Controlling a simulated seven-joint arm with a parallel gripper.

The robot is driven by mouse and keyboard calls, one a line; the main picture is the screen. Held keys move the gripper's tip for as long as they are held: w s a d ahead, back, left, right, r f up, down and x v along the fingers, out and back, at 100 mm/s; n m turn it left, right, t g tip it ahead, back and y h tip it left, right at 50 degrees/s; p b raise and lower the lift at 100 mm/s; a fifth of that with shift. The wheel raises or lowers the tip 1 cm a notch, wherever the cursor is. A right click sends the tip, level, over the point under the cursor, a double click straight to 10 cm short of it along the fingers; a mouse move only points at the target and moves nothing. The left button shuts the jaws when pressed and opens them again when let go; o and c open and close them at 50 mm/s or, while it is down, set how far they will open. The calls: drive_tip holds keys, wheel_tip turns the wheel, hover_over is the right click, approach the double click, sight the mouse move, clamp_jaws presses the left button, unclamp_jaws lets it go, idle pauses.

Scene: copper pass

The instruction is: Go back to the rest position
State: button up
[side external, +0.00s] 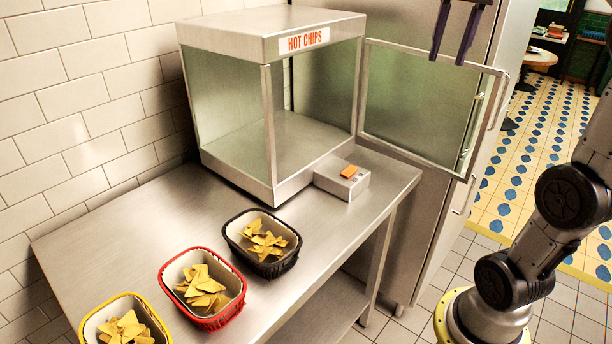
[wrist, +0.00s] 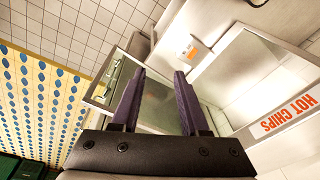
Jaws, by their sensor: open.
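My gripper (side external: 455,32) shows at the top of the side view, its two dark purple fingers pointing down, apart and with nothing between them. It is in front of the tall steel cabinet, above the open glass door of the hot chips warmer. In the wrist view the gripper (wrist: 158,82) is also open and empty, with the warmer and its door beyond the fingers. The rest of the arm between gripper and base is mostly out of the side view.
The warmer (side external: 270,50) stands on a steel table (side external: 120,225), empty inside. Its glass door (side external: 420,105) is swung open to the right. Black (side external: 278,268), red (side external: 235,305) and yellow (side external: 160,325) baskets of chips line the front.

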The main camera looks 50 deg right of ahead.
drive_tip(key=s+a+f+n+t, duration=0.15)
drive_tip(key=a+f+n, duration=0.25)
drive_tip(key=a, duration=0.4)
drive_tip(key=s+a+f+n+t, duration=0.1)
drive_tip(key=s+a+f+n, duration=0.1)
drive_tip(key=f, duration=0.6)
drive_tip(key=s+a+f+n+t, duration=0.1)
drive_tip(key=s+a+f+n, duration=0.2)
drive_tip(key=a+f+n, duration=0.2)
wheel_tip(320, 180, down, 4)
drive_tip(key=shift+r+n+t+y, duration=0.2)
drive_tip(key=shift+n+t+y, duration=0.2)
drive_tip(key=shift+n, duration=0.3)
